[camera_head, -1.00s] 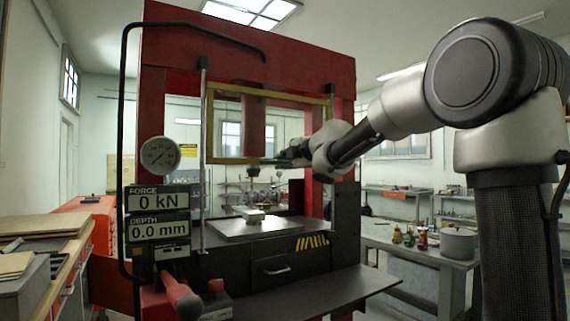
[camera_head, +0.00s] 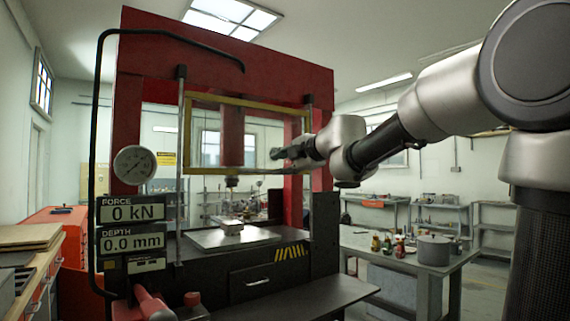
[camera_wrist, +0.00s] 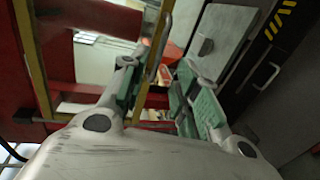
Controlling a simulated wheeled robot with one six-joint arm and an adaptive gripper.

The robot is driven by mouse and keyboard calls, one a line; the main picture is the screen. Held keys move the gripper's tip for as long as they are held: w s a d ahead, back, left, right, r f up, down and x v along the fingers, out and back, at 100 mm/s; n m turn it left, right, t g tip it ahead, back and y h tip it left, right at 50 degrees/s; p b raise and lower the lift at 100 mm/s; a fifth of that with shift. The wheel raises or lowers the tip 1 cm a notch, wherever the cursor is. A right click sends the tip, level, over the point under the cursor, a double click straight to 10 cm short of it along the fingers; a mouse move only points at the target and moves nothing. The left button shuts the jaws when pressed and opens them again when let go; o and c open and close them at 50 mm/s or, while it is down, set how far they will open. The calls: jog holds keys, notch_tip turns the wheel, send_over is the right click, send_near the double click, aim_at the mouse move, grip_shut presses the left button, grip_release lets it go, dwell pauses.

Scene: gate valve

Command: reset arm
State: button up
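My gripper (camera_head: 278,153) is at the end of my arm, in front of the red press (camera_head: 215,50), near the yellow-framed guard (camera_head: 188,140). A small light block (camera_head: 230,227) rests on the grey press plate (camera_head: 205,240), below and left of the gripper. The block also shows in the wrist view (camera_wrist: 206,47), beyond the right finger. The press ram (camera_head: 231,135) hangs above the block with a gap.
The display (camera_head: 132,226) reads 0 kN and 0.0 mm, under a round gauge (camera_head: 134,164). A workbench (camera_head: 400,262) on the right carries a pot (camera_head: 434,250) and small bottles. Wooden boards (camera_head: 28,237) lie at left. The guard's frame is close to the gripper.

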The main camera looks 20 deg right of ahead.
jog(key=shift+s+d+r, duration=0.1)
jog(key=shift+s+d, duration=0.05)
jog(key=shift+s, duration=0.3)
jog(key=s+d+f+m+g+h, duration=0.1)
jog(key=d+f+m+h, duration=0.35)
jog(key=d, duration=0.25)
jog(key=s+d+f+m+h, duration=0.1)
jog(key=d+f+m+h, duration=0.2)
jog(key=d+m, duration=0.25)
jog(key=s+d+f+m+g+h, duration=0.2)
jog(key=s+d+f+m+g, duration=0.3)
jog(key=s+f, duration=0.4)
jog(key=s+a+f+m+g+y, duration=0.2)
jog(key=s+f, duration=0.5)
jog(key=s, duration=0.4)
jog(key=s+a+f+m+g+y, duration=0.2)
jog(key=s+a+f+m, duration=0.2)
jog(key=s, duration=0.7)
notch_tip(320, 180, down, 3)
jog(key=shift+s+a+r+m+g+y, duration=0.1)
jog(key=shift+s+a+m+g+y, duration=0.2)
jog(key=shift+s+a+y, duration=0.05)
